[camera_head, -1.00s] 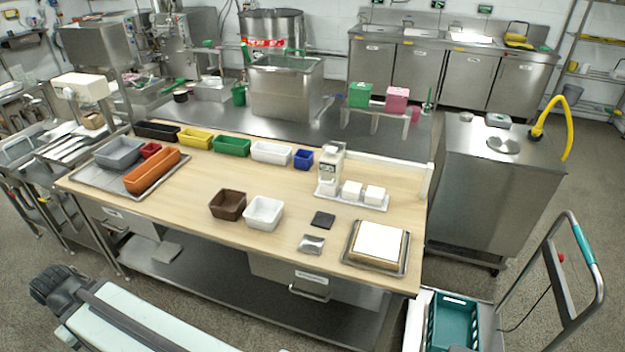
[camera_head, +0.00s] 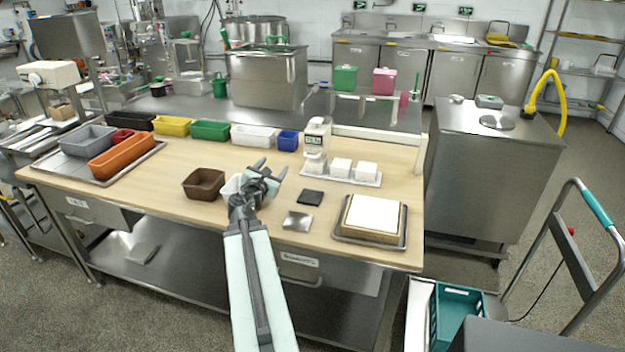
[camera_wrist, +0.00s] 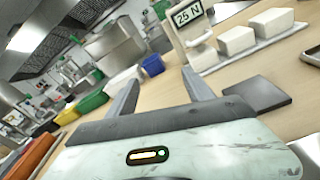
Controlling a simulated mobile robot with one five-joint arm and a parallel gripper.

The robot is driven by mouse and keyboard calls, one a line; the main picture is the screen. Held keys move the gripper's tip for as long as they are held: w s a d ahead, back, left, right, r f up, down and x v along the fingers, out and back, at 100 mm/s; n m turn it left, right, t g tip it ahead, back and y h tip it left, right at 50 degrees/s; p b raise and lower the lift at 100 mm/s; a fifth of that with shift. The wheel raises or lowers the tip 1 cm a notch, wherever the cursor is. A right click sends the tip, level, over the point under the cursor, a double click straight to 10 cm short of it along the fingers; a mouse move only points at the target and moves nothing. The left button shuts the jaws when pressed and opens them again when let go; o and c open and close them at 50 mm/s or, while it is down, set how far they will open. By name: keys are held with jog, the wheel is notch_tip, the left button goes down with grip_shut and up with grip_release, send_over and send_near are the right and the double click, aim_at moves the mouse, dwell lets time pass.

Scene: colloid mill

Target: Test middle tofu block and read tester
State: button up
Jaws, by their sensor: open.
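The white tester (camera_head: 318,135) stands at the back right of the wooden table. Its display reads "25 N" in the wrist view (camera_wrist: 187,15). Three white tofu blocks sit in a row on a pale tray (camera_head: 352,180). The left block (camera_wrist: 204,60) is under the tester's head; whether the head touches it is unclear. The middle tofu block (camera_head: 340,167) is just right of the tester, also seen in the wrist view (camera_wrist: 237,40). The right block (camera_head: 366,171) is beyond it. My gripper (camera_head: 272,172) is open and empty, above the table, left of and nearer than the tester.
A dark square pad (camera_head: 312,197), a silver pad (camera_head: 298,221) and a tray with a large white-topped slab (camera_head: 373,214) lie in front of the tester. Coloured bins line the back.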

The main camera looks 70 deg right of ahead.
aim_at(311, 157)
jog(key=s+d+n, duration=0.1)
jog(key=s, duration=0.2)
jog(key=s+d+f+n+b, duration=0.1)
jog(key=s+d, duration=0.1)
jog(key=s, duration=0.1)
jog(key=s+d+g+h, duration=0.1)
jog(key=s+d, duration=0.1)
jog(key=s, duration=0.1)
jog(key=shift+f+n+b, duration=0.2)
jog(key=shift+n+b, duration=0.15)
jog(key=shift+n, duration=0.05)
jog(key=d, duration=0.8)
jog(key=shift+w+r, duration=0.1)
jog(key=shift+w, duration=0.15)
grip_shut()
jog(key=shift+a, duration=0.15)
